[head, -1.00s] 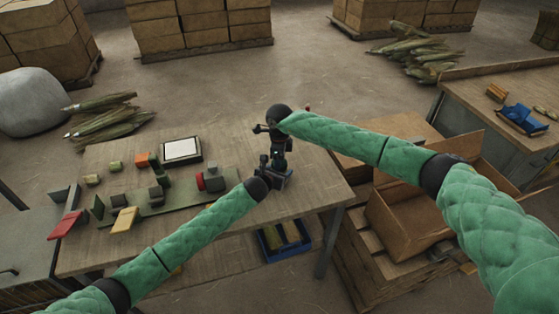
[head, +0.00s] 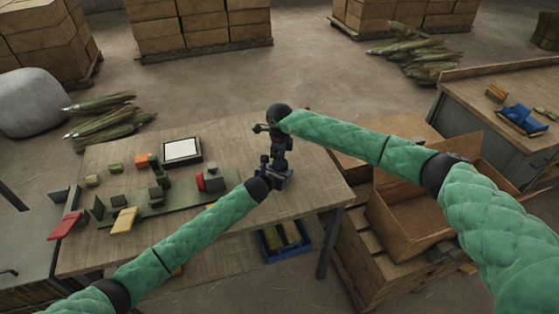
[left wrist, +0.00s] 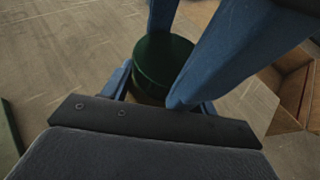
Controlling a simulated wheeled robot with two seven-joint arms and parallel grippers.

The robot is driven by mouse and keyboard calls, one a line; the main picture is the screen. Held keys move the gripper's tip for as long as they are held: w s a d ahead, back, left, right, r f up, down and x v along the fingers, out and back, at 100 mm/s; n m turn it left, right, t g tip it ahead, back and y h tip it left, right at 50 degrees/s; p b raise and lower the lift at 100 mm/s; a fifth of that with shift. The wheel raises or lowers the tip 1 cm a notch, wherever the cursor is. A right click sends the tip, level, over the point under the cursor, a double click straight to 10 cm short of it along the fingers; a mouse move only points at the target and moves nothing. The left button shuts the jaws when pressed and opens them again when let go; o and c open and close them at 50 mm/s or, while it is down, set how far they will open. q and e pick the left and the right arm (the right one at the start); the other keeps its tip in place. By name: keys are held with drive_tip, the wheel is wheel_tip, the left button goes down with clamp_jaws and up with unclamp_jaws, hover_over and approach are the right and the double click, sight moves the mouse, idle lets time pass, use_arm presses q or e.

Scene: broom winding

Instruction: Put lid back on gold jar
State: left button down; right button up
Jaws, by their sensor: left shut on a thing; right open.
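A dark green round lid-like top (left wrist: 163,62) shows in the left wrist view, and a narrow brownish strip of what seems to be the gold jar (left wrist: 146,99) shows below it. My left gripper (head: 279,178) is shut around the jar's body, its blue fingers at both sides. My right gripper (head: 276,163) is right above it, open; large blue fingers, seemingly its own, reach down beside the green top in the left wrist view. The jar is hidden by the grippers in the head view. Whether the lid sits flush I cannot tell.
A blue bin (head: 285,240) is under the table. An open cardboard box (head: 412,210) stands to the right.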

wheel_tip(320, 180, up, 4)
drive_tip(key=shift+s+a+r, duration=0.1)
drive_tip(key=shift+a, duration=0.05)
drive_tip(key=shift+c, duration=0.4)
drive_tip(key=shift+w+r, duration=0.25)
drive_tip(key=shift+w, duration=0.05)
drive_tip(key=r, duration=0.2)
drive_tip(key=w+r, duration=0.1)
drive_tip(key=shift+w+d+n+t, duration=0.1)
drive_tip(key=shift+d+n+t, duration=0.2)
drive_tip(key=shift+d, duration=0.1)
drive_tip(key=shift+s+r+n, duration=0.1)
drive_tip(key=shift+s+n, duration=0.15)
drive_tip(key=shift+n, duration=0.75)
drive_tip(key=n, duration=0.1)
drive_tip(key=s+n, duration=0.1)
drive_tip(key=n, duration=0.1)
drive_tip(key=shift+a+f+n, duration=0.2)
drive_tip(key=shift+n, duration=0.1)
drive_tip(key=n, duration=0.4)
drive_tip(key=shift+a, duration=0.1)
